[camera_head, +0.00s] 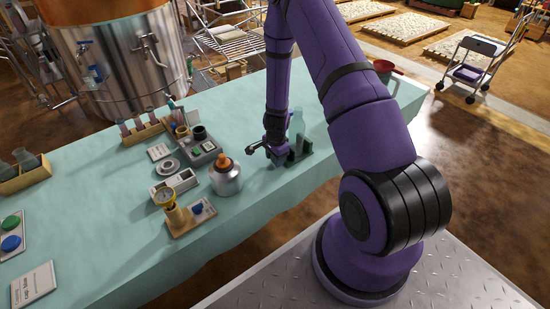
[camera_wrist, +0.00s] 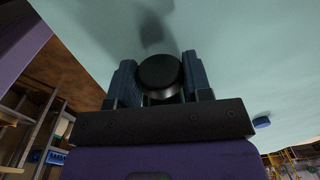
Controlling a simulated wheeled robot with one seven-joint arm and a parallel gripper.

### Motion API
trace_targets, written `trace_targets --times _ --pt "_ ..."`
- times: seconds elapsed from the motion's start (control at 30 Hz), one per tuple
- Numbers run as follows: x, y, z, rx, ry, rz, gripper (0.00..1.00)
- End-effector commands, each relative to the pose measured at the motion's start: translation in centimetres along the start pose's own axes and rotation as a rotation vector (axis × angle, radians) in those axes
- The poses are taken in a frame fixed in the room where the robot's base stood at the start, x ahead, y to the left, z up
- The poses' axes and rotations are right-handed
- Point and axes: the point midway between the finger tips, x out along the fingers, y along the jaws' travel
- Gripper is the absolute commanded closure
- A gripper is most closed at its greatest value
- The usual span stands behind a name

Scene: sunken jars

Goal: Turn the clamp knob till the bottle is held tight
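A pale, see-through bottle (camera_head: 297,124) stands upright near the table's right end, in a dark green clamp stand (camera_head: 303,150). My gripper (camera_head: 270,150) is low over the table, just left of the bottle. In the wrist view, the round black clamp knob (camera_wrist: 160,76) sits between the two fingers of my gripper (camera_wrist: 161,80). Both fingers appear to touch its sides, so the gripper looks shut on it. The clamp's jaws are too small and partly hidden to tell how tight they are on the bottle.
A silver jar with an orange top (camera_head: 226,175), a gauge on a wooden stand (camera_head: 175,213) and a grey unit with cups (camera_head: 202,147) stand left of my gripper. The table's front right is clear.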

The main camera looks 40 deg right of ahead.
Motion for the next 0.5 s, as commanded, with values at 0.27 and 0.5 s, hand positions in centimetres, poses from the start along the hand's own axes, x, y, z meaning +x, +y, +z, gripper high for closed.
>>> trace_targets --times 0.27,0.5 --pt "-0.01 -0.01 0.0 0.0 0.0 -0.006 0.78" --pt "-0.01 0.12 -0.08 0.005 -0.001 -0.048 0.78"
